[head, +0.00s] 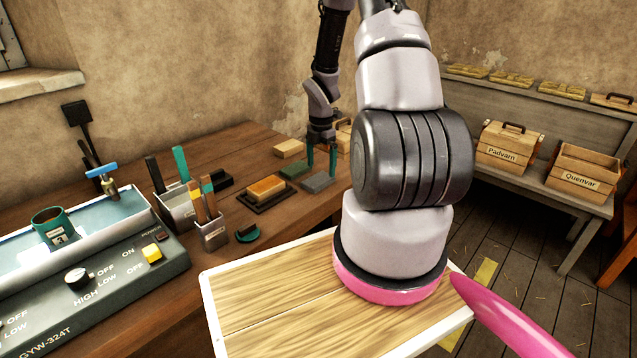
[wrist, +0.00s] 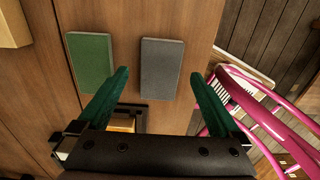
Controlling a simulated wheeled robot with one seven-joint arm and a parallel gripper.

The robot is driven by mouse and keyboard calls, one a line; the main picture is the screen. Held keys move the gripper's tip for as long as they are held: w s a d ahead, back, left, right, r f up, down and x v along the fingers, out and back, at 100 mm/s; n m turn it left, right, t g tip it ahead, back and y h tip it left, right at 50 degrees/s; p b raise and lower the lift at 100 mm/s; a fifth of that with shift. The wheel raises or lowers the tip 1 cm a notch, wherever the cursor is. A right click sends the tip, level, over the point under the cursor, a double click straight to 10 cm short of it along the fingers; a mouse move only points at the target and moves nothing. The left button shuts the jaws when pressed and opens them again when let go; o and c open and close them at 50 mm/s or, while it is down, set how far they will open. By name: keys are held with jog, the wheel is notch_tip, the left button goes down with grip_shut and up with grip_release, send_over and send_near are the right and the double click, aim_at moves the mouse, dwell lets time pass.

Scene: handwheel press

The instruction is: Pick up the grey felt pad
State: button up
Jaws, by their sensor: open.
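The grey felt pad (head: 318,182) lies flat on the brown workbench, near its right edge. In the wrist view the grey felt pad (wrist: 161,70) lies ahead, with its long sides running up the picture between the lines of the two fingers. My gripper (head: 321,158) has dark green fingers and is above the bench at the pad. In the wrist view my gripper (wrist: 159,76) is open, with one fingertip on each side of the pad and nothing held. The exact height of the fingertips above the pad is hard to tell.
A green pad (head: 294,169) lies just left of the grey one. An orange-brown block on a dark tray (head: 267,188) sits nearer. A pale wooden block (head: 289,148) lies behind. Metal holders with tools (head: 211,233) stand further left.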

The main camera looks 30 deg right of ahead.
aim_at(321, 178)
jog(key=shift+f, duration=1.9)
